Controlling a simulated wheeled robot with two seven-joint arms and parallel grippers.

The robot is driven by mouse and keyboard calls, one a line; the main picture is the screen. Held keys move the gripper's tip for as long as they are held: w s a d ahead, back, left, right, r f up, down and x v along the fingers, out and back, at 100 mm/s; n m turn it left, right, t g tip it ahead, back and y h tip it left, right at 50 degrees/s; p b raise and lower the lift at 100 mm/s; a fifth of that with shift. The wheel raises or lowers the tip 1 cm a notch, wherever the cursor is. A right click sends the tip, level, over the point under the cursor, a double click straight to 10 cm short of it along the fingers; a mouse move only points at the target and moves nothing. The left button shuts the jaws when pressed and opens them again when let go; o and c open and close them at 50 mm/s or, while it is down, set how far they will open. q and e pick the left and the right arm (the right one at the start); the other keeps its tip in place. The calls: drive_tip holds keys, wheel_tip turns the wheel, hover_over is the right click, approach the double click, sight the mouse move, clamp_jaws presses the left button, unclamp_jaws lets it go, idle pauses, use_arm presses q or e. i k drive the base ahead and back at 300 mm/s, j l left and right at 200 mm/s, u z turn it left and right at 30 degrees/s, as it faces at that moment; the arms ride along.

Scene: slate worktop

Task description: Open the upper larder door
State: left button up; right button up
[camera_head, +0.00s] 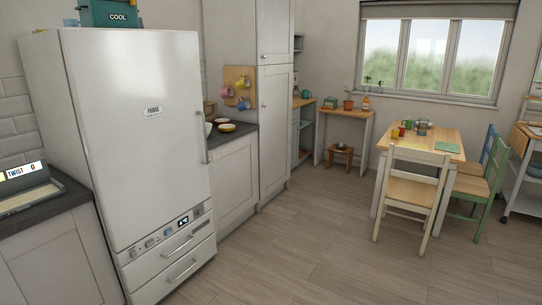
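The tall pale larder cabinet (230,40) stands behind the fridge, left of the middle. Its upper larder door (275,30) looks shut, and its top is cut off by the picture's upper edge. The lower larder door (275,130) below it also looks shut. Neither of my grippers is in view.
A white fridge (135,130) stands at the near left, with a low cabinet (233,175) between it and the larder. The wooden floor (300,240) in front is clear. A table (430,138) with chairs (412,185) stands at the right.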

sight(276, 19)
drive_tip(key=i, duration=2.9)
